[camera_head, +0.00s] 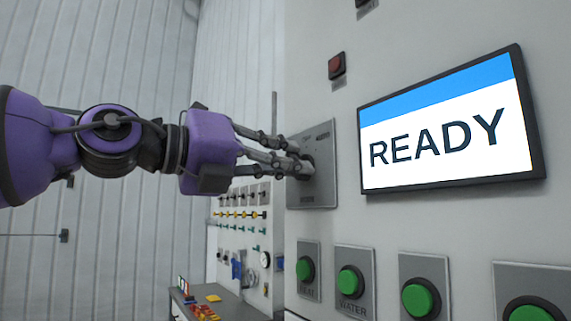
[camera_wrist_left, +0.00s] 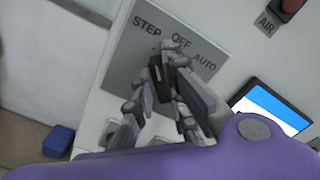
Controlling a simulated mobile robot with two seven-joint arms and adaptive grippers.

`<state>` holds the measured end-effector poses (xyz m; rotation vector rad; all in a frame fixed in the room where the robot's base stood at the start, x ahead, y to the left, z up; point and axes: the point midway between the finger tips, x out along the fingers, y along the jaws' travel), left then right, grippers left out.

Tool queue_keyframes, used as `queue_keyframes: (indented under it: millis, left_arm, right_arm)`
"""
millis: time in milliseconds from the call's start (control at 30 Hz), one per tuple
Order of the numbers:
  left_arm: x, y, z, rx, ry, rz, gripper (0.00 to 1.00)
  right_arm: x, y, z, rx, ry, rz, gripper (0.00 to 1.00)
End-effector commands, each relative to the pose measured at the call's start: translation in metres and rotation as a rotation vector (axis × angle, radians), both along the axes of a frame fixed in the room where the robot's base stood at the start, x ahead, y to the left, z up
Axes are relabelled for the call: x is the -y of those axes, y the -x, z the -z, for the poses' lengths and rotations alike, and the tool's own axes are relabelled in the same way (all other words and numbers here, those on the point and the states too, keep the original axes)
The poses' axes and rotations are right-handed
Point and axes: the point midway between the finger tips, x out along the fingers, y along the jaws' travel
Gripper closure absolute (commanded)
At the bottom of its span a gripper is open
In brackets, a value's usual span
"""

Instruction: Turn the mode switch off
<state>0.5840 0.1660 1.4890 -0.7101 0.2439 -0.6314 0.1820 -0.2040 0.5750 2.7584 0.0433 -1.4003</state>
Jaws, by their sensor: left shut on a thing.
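The mode switch is a dark knob (camera_wrist_left: 156,70) on a grey metal plate (camera_head: 318,135) fixed to the upright cabinet front. In the left wrist view the plate (camera_wrist_left: 135,45) carries the labels STEP, OFF and AUTO, from left to right. My left gripper (camera_head: 303,167) reaches in from the left and is shut on the knob. In the left wrist view its fingers (camera_wrist_left: 168,62) close around the knob and hide much of it. I cannot tell which label the knob points at. My right gripper is out of view.
A screen (camera_head: 440,130) reading READY juts out just right of the plate. Several green buttons, one (camera_head: 351,281) labelled WATER, run below. A red button (camera_head: 336,65) sits above. A blue box (camera_wrist_left: 58,140) lies on the floor. A further panel (camera_head: 240,225) stands behind.

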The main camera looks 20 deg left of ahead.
Motion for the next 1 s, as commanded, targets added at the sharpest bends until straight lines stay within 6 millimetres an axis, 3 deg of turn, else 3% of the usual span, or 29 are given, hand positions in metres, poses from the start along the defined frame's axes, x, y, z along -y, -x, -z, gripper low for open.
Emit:
queue_keyframes:
  millis: [1000]
  left_arm:
    - [0.003, 0.002, 0.0, 0.421, -0.543, 0.001, 1.0]
  right_arm:
    - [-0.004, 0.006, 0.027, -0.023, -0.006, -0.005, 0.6]
